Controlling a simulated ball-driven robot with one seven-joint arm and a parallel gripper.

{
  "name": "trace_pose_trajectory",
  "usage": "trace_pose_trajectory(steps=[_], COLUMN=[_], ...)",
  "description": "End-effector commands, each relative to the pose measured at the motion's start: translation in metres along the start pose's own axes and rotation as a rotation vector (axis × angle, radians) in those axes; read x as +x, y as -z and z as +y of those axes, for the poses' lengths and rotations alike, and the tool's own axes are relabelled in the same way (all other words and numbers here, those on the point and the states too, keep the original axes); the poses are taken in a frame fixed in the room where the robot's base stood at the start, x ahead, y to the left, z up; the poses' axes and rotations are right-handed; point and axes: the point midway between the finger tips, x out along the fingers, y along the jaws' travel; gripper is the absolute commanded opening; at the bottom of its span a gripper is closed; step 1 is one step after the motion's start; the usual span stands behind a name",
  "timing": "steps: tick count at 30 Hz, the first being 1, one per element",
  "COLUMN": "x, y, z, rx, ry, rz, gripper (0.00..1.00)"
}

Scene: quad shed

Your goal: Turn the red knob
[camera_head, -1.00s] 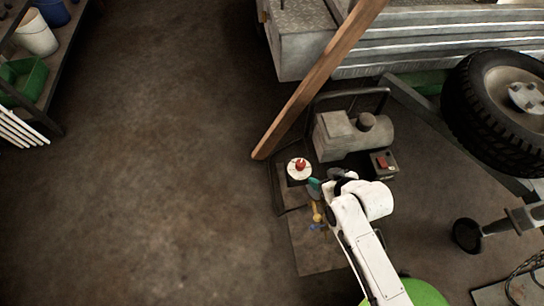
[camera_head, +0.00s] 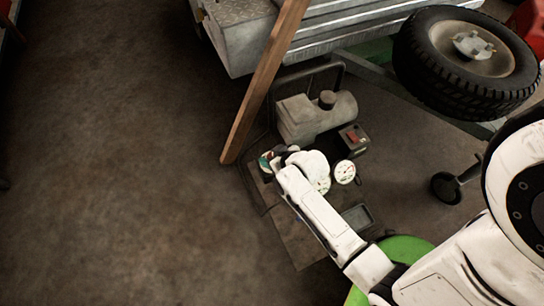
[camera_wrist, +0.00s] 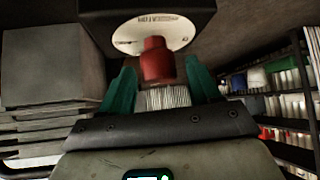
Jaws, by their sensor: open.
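The red knob (camera_wrist: 157,60) stands out from a round white dial plate (camera_wrist: 126,38) with dark printing, in the wrist view. My gripper (camera_wrist: 160,70) is open, with one teal finger on each side of the knob. A gap shows between the knob and each finger, and I cannot tell whether either touches. In the head view my gripper (camera_head: 272,160) is at the dial beside the foot of the wooden plank, and it hides the knob there.
A slanted wooden plank (camera_head: 262,85) stands close to the left of my gripper. A grey tank unit (camera_head: 310,118) and a box with a red switch (camera_head: 352,139) are behind. A tyre (camera_head: 465,60) is at upper right. The left floor is clear.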

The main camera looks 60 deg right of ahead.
Motion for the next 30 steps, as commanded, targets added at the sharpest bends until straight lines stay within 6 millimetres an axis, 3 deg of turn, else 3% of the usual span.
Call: trace_pose_trajectory(steps=[11,27,30], x=[0.0058,0.0057,0.0056], y=[0.0002,0.0002,0.0003], z=[0.0001,0.0001,0.0001], rx=[0.0,0.0,-0.001], ry=[0.0,0.0,0.0], rz=[0.0,0.0,0.0], gripper=[0.62,0.11,0.09])
